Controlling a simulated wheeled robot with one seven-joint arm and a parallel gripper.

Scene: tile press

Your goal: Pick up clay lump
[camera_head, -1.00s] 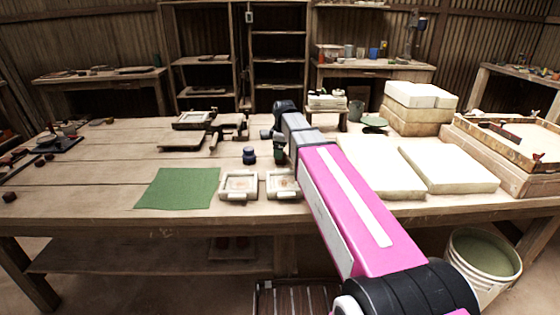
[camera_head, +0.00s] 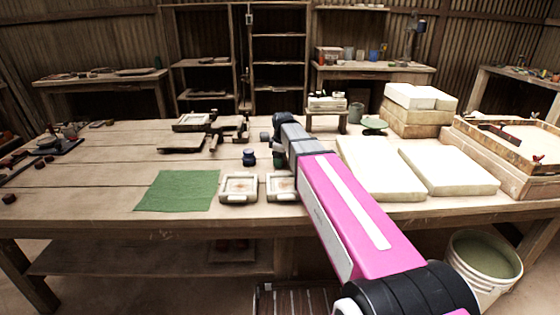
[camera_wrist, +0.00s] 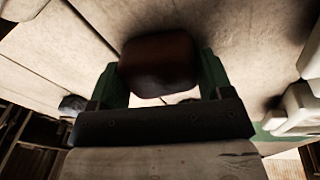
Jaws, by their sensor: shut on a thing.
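The clay lump (camera_wrist: 160,65) is a dark reddish-brown rounded block in the wrist view. It sits between the two green fingers of my gripper (camera_wrist: 160,78), which is shut on it from both sides. Pale table planks show behind the lump; I cannot tell whether it touches them. In the head view, my gripper (camera_head: 279,158) is over the middle of the table, largely hidden by my pink arm, and the lump cannot be made out there.
A green mat (camera_head: 178,190) lies left of two small framed moulds (camera_head: 239,198). A small dark jar (camera_head: 249,158) stands just left of my gripper. Large pale slabs (camera_head: 448,168) lie to the right. A bucket (camera_head: 484,265) stands below the front edge. The table's left part has free room.

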